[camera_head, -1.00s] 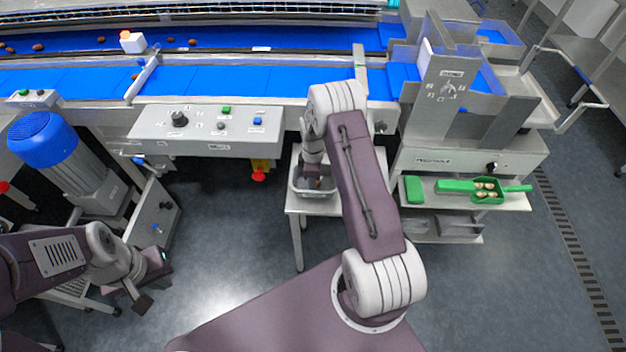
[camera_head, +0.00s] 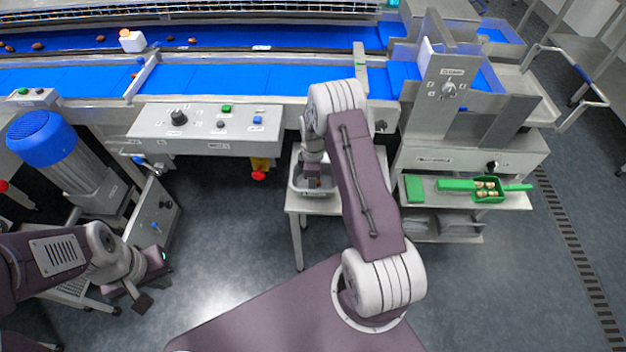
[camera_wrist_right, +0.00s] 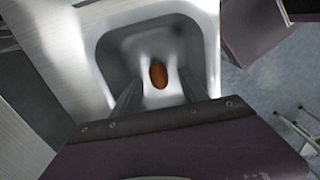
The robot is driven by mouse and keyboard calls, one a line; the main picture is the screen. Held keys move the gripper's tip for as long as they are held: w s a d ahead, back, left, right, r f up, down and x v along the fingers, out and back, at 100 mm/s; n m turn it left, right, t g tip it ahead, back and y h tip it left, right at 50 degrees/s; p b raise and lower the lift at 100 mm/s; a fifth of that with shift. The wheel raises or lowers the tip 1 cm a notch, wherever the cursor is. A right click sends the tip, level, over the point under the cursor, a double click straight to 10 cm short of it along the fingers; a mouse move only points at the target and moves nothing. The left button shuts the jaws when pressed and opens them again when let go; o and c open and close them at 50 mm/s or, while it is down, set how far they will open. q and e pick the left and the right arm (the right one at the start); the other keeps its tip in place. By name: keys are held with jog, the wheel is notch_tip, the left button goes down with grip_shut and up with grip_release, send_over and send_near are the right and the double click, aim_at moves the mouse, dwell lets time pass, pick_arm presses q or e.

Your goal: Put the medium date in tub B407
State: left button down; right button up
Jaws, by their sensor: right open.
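A grey, rounded tub (camera_head: 327,194) stands on a small steel stand below the conveyor. Its label is too small to read. In the right wrist view, the same tub (camera_wrist_right: 103,55) holds one brown date (camera_wrist_right: 158,74) on its pale floor. My right gripper (camera_wrist_right: 158,92) is open, its two fingers pointing down into the tub with the date visible between them; no contact shows. In the head view my right gripper (camera_head: 313,178) is small and partly hidden at the tub. My left gripper (camera_head: 130,296) hangs at the lower left, away from the tub; its jaw opening is unclear.
A blue conveyor (camera_head: 230,83) runs across the back, with a grey control box (camera_head: 205,130) in front. A green scoop (camera_head: 489,189) with several pale pieces lies on a shelf at right. A blue-capped motor (camera_head: 45,140) stands at left. Floor between is clear.

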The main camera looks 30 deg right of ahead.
notch_tip(320, 180, up, 9)
jog(key=shift+f, duration=0.1)
dwell(0.3)
jog(key=s+a+r+t, duration=0.2)
jog(key=s+a+r, duration=0.1)
jog(key=a+r, duration=0.6)
jog(key=s+a+m, duration=0.2)
jog(key=s+m, duration=1)
jog(key=s, duration=0.3)
jog(key=shift+s+f+g, duration=0.2)
jog(key=shift+f+g, duration=0.2)
